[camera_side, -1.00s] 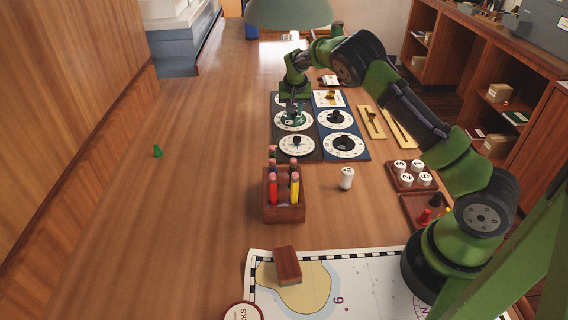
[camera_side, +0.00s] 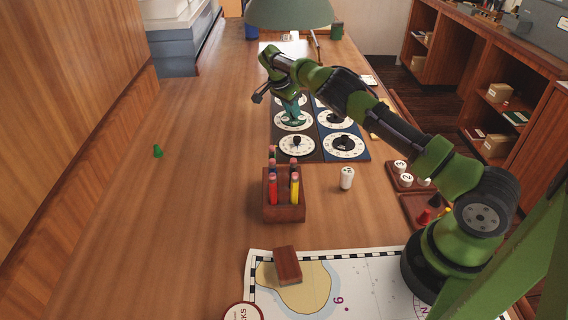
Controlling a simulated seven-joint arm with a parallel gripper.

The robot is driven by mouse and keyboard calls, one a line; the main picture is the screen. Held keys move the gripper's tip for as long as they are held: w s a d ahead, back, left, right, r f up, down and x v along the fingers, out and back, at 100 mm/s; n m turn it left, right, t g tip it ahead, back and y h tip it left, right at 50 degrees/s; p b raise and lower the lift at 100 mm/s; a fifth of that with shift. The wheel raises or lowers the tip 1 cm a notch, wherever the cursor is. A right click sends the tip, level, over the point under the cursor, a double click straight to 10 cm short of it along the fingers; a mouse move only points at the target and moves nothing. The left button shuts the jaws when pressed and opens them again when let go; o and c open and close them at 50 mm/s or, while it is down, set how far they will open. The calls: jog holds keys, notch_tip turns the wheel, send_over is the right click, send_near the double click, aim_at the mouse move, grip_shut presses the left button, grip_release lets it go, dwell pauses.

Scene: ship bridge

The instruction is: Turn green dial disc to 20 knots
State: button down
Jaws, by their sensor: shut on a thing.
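The green dial disc (camera_side: 293,122) is in the left column of the dial board, in the middle row. It has a white scale around a green centre. My gripper (camera_side: 292,114) points down over this disc, with its fingers at the centre knob, shut on it. The hand and fingers hide most of the knob and part of the scale. The pointer and numbers are too small and covered to read.
Other white dials with black knobs stand close by, at the front left (camera_side: 297,152) and front right (camera_side: 343,154). A wooden pencil holder (camera_side: 284,213) and a white figure (camera_side: 346,178) stand in front.

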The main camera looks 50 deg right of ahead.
jog(key=shift+w+m+g, duration=0.1)
jog(key=shift+m+g, duration=0.2)
jog(key=shift+m, duration=0.4)
jog(key=c, duration=0.9)
grip_release()
